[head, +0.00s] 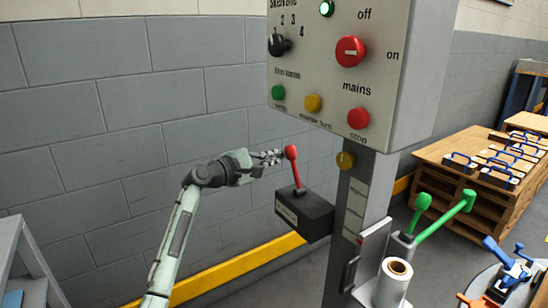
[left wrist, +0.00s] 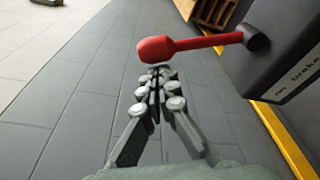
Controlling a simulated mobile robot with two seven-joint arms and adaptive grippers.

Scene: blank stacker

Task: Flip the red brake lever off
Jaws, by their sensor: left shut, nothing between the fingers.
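The red brake lever (head: 295,170) stands up from a dark box (head: 304,212) on the side of the machine column, leaning slightly left at its knob. In the left wrist view the red lever (left wrist: 185,45) reaches left from the dark box (left wrist: 285,60), whose label partly reads "brake". My left gripper (head: 279,156) is shut and empty, its fingertips right beside the lever's knob on the left. In the left wrist view the closed fingertips (left wrist: 157,75) are just below the knob; I cannot tell whether they touch. My right gripper is not in view.
A control panel (head: 330,75) with knobs and buttons is above the lever. Green levers (head: 445,215) and a white roll (head: 397,267) are to the right. A wooden bench (head: 455,155) stands at the right. A grey block wall (head: 110,110) is behind my arm.

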